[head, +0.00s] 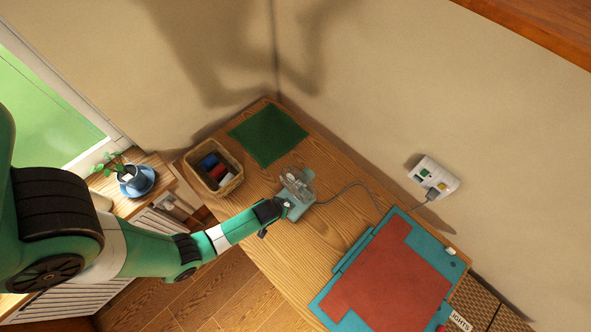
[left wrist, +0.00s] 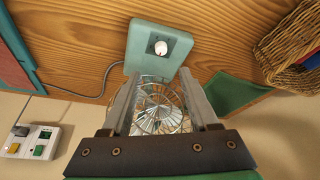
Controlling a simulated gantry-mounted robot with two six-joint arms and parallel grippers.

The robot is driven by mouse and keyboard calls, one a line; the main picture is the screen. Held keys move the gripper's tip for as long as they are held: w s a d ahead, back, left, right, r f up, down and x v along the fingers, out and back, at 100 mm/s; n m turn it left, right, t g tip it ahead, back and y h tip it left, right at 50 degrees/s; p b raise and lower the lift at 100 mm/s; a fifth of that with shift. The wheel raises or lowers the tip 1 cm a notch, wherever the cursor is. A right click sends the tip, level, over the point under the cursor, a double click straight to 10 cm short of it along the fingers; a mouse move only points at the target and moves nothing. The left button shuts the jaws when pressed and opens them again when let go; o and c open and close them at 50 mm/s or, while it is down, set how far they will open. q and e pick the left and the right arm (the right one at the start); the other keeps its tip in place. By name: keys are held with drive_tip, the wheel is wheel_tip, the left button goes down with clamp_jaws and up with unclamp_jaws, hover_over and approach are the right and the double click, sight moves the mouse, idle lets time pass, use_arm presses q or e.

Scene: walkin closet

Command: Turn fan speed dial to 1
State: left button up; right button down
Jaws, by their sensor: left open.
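The small teal desk fan (head: 297,204) stands on the wooden table, with its wire cage at the wall side. In the left wrist view, a white round dial (left wrist: 157,48) sits on a dark panel of the fan's teal base (left wrist: 138,64). The dial's markings are too small to read. My left gripper (head: 276,210) is at the fan's near side. In the left wrist view, its open fingers (left wrist: 160,76) point toward the base, and the wire cage (left wrist: 158,105) shows between them. I cannot tell whether they touch the fan; the dial is clear of them. My right gripper is not in view.
A wicker basket (head: 233,185) with coloured items stands left of the fan, beside a green mat (head: 267,134). A grey cord (head: 345,189) runs right toward a white wall panel (head: 422,167). A teal mat (head: 423,236) with a red sheet lies on the right.

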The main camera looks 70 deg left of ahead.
sight(286, 205)
use_arm(q)
drive_tip(key=b+x, duration=0.7)
drive_tip(key=x, duration=0.3)
drive_tip(key=shift+s+f, duration=0.15)
drive_tip(key=shift+w+a+f, duration=0.2)
drive_tip(key=shift+a+f, duration=0.05)
drive_tip(key=shift+f, duration=0.3)
clamp_jaws()
